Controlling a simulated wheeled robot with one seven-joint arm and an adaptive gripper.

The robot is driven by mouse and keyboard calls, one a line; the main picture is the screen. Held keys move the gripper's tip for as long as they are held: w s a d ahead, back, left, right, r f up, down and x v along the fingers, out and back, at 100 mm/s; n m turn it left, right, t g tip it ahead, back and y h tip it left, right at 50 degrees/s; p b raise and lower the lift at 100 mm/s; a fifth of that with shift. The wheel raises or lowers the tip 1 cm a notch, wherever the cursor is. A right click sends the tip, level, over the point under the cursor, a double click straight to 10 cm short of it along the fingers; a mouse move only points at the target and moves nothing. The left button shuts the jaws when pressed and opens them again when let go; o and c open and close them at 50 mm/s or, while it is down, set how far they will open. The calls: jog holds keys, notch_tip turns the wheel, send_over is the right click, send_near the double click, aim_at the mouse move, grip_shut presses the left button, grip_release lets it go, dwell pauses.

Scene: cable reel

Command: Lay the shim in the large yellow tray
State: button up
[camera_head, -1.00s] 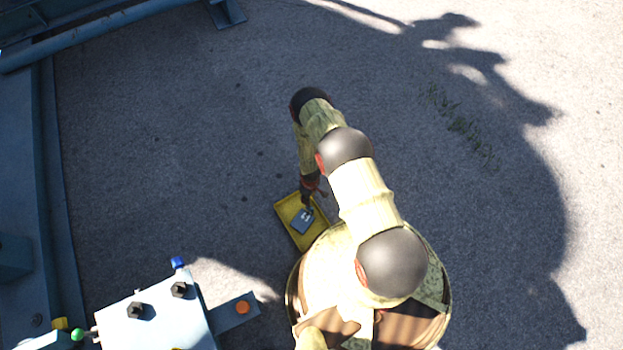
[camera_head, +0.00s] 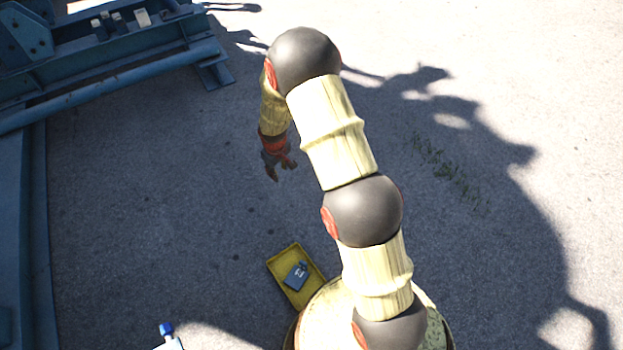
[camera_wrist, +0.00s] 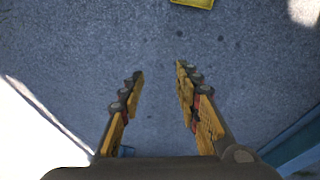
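The shim (camera_head: 297,275) is a small dark blue-grey plate with a light mark on it. It lies inside the yellow tray (camera_head: 280,257), toward the tray's right side, in the head view. The tray rests on the ground beside my round base, and its edge also shows at the top of the wrist view (camera_wrist: 193,3). My gripper (camera_head: 282,174) is well above and beyond the tray in the head view, apart from both tray and shim. In the wrist view my gripper (camera_wrist: 158,82) has its two fingers spread with only bare ground between them.
A blue steel frame (camera_head: 120,82) runs along the left and upper left, with small blocks on its upper part. A blue-capped item (camera_head: 166,329) shows at the bottom left. The grey ground between frame and tray is clear. Some grass (camera_head: 445,170) grows at the right.

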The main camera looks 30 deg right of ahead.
jog(key=s+a+r+m+t, duration=0.1)
jog(key=s+r, duration=0.4)
jog(key=r, duration=0.9)
jog(key=s+a+r+m+t, duration=0.15)
jog(key=s+r, duration=0.25)
jog(key=r, duration=1)
jog(key=s+a+r, duration=0.1)
jog(key=s+r, duration=0.3)
jog(key=s, duration=0.4)
jog(key=s+a+r, duration=0.1)
jog(key=s+r, duration=0.3)
jog(key=s, duration=0.4)
jog(key=s+a+r+t, duration=0.1)
jog(key=s+r, duration=0.4)
jog(key=s, duration=0.4)
jog(key=shift+a+m+y, duration=0.25)
jog(key=shift+m+y, duration=0.05)
jog(key=shift+m, duration=0.15)
jog(key=shift+s+r, duration=0.1)
jog(key=shift+r+p, duration=0.7)
jog(key=shift+r, duration=0.05)
